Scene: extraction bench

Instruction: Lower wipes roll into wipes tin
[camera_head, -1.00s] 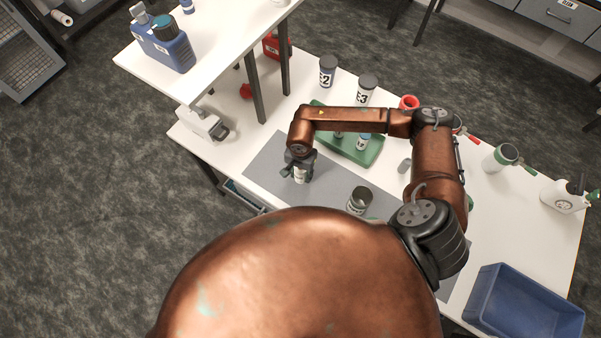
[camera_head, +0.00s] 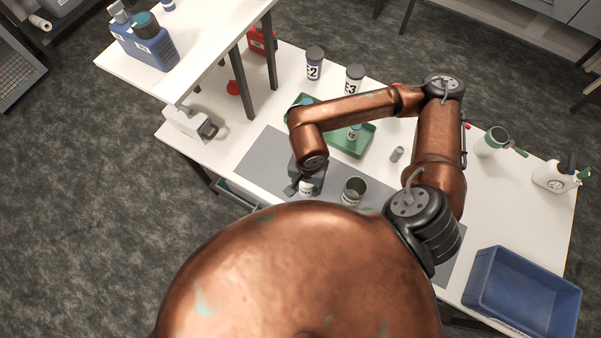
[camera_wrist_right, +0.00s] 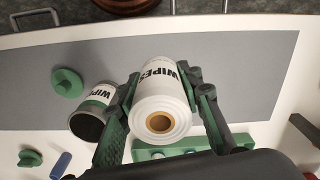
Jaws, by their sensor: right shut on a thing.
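The wipes roll (camera_wrist_right: 163,98) is white with a WIPES label and a brown core. My right gripper (camera_head: 304,187) is shut on the roll, which also shows in the head view (camera_head: 306,188). In the wrist view a finger lies on each side of it. The wipes tin (camera_head: 354,190) stands open on the grey mat, right of the gripper in the head view. In the wrist view the tin (camera_wrist_right: 99,98) is beside the roll, left of it and apart from it, with its dark mouth showing. My left gripper is not in view.
A green lid (camera_wrist_right: 67,83) lies on the mat near the tin. A green tray (camera_head: 364,146) with small items is behind the mat. The E2 bottle (camera_head: 314,64) and E3 bottle (camera_head: 354,78) stand further back. A blue bin (camera_head: 489,284) is at the right.

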